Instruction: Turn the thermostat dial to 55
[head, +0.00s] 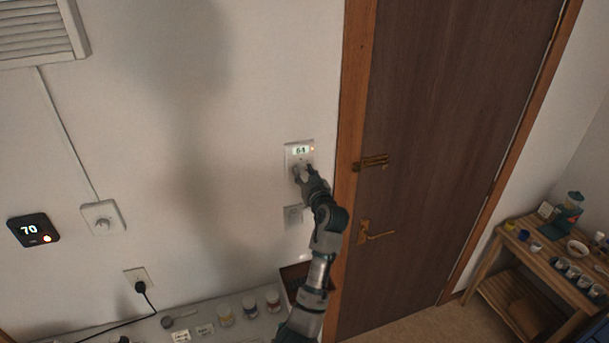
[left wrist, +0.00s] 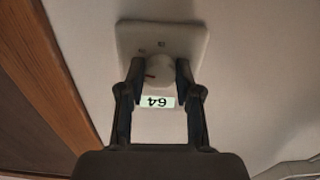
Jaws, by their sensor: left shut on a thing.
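The white thermostat plate (head: 291,150) is on the wall just left of the door frame, with a small lit display (head: 301,150) at its top. In the left wrist view the plate (left wrist: 190,40) carries a round pale dial (left wrist: 160,72), and the display (left wrist: 157,101) appears upside down, reading 64. My left gripper (head: 304,175) reaches up to the plate below the display. In the left wrist view its two fingers (left wrist: 159,74) are shut on the dial, one on each side. The fingers partly hide the dial in the head view. My right gripper does not show.
A black panel reading 70 (head: 34,230) and another white knob plate (head: 103,218) are on the wall at left. A switch plate (head: 293,214) is below the thermostat. The brown door (head: 440,120) has a latch and handle. A counter with jars (head: 249,306) lies below.

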